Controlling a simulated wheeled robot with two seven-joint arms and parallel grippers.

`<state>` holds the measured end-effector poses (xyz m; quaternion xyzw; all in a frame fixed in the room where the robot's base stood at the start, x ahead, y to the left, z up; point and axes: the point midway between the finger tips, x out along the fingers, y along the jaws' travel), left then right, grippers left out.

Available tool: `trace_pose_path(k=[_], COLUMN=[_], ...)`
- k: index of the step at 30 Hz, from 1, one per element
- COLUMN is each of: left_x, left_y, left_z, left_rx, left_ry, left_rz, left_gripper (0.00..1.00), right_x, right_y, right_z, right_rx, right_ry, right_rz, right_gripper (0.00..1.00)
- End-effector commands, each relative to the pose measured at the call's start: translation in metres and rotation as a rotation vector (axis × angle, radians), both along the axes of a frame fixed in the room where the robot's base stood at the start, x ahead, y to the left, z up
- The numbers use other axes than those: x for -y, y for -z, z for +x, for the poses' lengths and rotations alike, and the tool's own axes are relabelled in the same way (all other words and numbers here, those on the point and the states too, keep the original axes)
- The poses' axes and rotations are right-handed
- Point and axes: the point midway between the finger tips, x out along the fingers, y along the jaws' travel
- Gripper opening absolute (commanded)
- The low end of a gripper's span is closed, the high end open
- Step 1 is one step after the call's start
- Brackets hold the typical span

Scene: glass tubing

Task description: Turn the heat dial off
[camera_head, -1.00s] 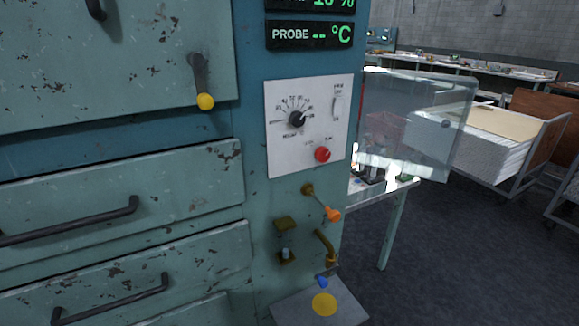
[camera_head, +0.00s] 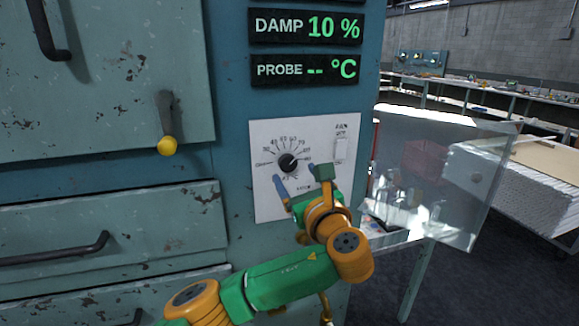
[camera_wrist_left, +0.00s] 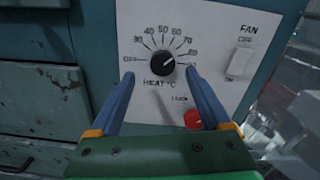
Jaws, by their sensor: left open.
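The heat dial (camera_head: 288,162) is a round black knob on a white panel (camera_head: 262,205). In the left wrist view the dial (camera_wrist_left: 161,66) has OFF at its left and numbers rising clockwise to the right. Its pale pointer mark seems to face up and right, toward the high numbers, away from OFF. My left gripper (camera_head: 302,181) is open in front of the panel, just below the dial. In the left wrist view its two blue fingers (camera_wrist_left: 160,76) lie either side of the dial, apart from it. My right gripper is not in view.
A fan switch (camera_wrist_left: 240,63) is right of the dial, and a red button (camera_wrist_left: 193,120) is below right, close to a finger. Displays (camera_head: 306,28) reading DAMP 10 % and PROBE are above. A clear pane (camera_head: 440,170) stands out to the right. A yellow-knobbed lever (camera_head: 167,145) is left.

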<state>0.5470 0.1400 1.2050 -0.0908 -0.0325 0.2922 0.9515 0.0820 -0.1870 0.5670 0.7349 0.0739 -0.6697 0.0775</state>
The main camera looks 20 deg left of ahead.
Motion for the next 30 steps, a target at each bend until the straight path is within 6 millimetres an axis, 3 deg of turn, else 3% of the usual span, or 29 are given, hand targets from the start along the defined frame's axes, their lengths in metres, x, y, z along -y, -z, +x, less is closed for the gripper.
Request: trace_pose_path(k=[1,7,16,17,25,30], left_x=[-0.008,-0.026,-0.03,-0.03,-0.03,-0.03], left_y=[-0.005,-0.003,0.001,0.001,0.001,0.001], left_z=[0.008,0.037,0.044,0.044,0.044,0.044], left_rx=[-0.004,-0.003,-0.002,-0.001,-0.002,0.001], left_ry=[-0.004,-0.001,0.003,0.003,0.003,0.003], left_rz=[-0.001,-0.003,-0.007,-0.008,-0.009,-0.014], left_gripper=[0.81,0.81,0.81,0.76,0.03,0.0], right_x=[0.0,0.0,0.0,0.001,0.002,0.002], right_y=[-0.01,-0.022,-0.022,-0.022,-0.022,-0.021], right_z=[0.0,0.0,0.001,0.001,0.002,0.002], right_rx=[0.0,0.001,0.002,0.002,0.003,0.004], right_ry=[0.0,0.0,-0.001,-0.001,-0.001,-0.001], right_rz=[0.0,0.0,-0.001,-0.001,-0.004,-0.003], right_gripper=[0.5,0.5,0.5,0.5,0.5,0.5])
